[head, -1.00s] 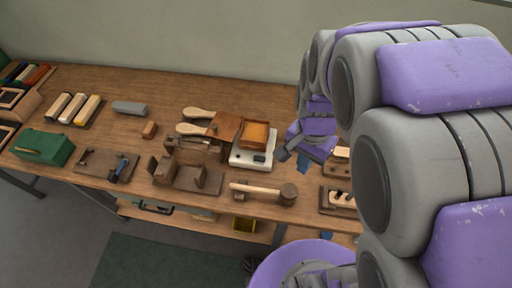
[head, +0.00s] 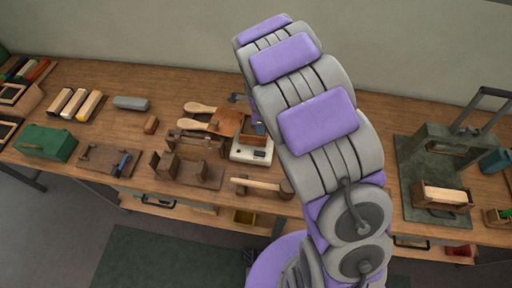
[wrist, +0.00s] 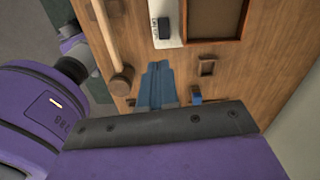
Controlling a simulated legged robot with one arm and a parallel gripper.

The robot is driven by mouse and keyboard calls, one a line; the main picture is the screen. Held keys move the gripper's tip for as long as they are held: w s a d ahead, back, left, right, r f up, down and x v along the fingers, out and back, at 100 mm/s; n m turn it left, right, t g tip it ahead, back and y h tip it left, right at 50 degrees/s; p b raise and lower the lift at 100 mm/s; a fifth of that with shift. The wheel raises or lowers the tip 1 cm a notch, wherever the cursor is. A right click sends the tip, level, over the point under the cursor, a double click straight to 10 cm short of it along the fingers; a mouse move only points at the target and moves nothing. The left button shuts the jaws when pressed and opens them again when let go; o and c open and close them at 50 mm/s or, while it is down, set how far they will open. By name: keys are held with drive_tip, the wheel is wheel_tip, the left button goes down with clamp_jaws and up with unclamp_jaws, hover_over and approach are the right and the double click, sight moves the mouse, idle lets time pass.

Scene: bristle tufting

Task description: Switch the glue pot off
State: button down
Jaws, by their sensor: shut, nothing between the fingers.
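The glue pot is a white base (head: 244,155) with a brown-rimmed box on top, on the bench. My arm partly covers it in the head view. In the wrist view its white base (wrist: 166,8) shows at the top, with a dark switch (wrist: 164,28) near its end beside small printed marks. I cannot tell which way the switch is set. My gripper (wrist: 158,66) is shut and empty, its blue fingers pointing towards the switch, with a gap between in the picture. In the head view my arm hides most of the gripper.
A wooden mallet (head: 262,185) lies in front of the pot; its head (wrist: 122,82) is left of my fingers in the wrist view. A small brown block (wrist: 207,66) lies to their right. Two pale-handled brushes (head: 197,108) lie behind left. A green machine (head: 440,150) stands at right.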

sight(260, 153)
drive_tip(key=shift+w+a+f+m, duration=0.25)
drive_tip(key=shift+a+f, duration=0.1)
drive_tip(key=shift+f, duration=0.1)
drive_tip(key=shift+w+a+f+m, duration=0.2)
drive_tip(key=shift+a+f+m, duration=0.1)
drive_tip(key=shift+f, duration=0.15)
wheel_tip(260, 153, down, 14)
drive_tip(key=shift+b, duration=0.95)
drive_tip(key=shift+s+d+r, duration=0.1)
drive_tip(key=shift+d+r, duration=0.2)
drive_tip(key=shift+d, duration=0.4)
